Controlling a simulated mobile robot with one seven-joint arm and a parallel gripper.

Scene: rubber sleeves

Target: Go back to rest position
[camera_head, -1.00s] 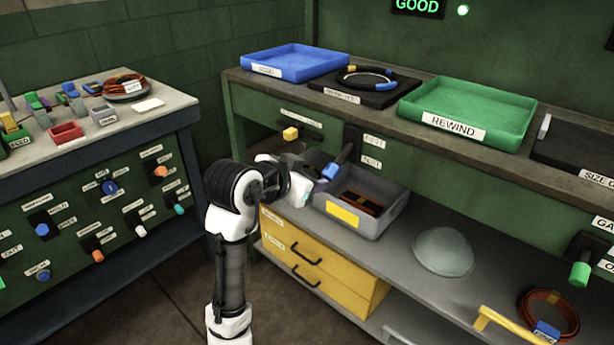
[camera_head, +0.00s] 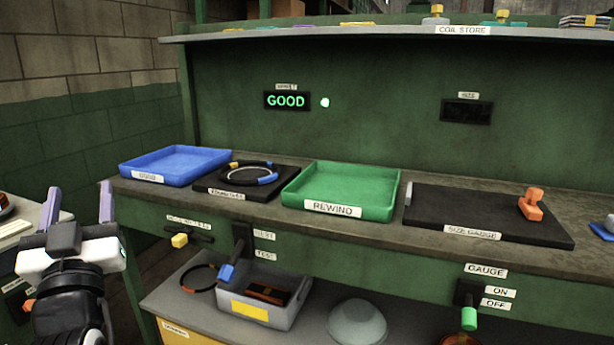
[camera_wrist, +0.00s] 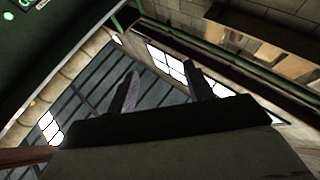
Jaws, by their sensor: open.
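My gripper (camera_head: 80,208) is raised at the lower left of the head view, its two purple fingers apart and pointing up, with nothing between them. In the wrist view the fingers (camera_wrist: 162,92) also stand apart and empty. Behind them are the windows and roof beams of the room. The gripper is left of the workbench and clear of the trays.
On the bench are a blue tray (camera_head: 205,160), a black pad (camera_head: 212,187) with a ring-shaped coil (camera_head: 250,164), a green REWIND tray (camera_head: 385,185) and the size gauge (camera_head: 440,208). Below are a grey bin (camera_head: 290,314) and a translucent dome (camera_head: 357,322).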

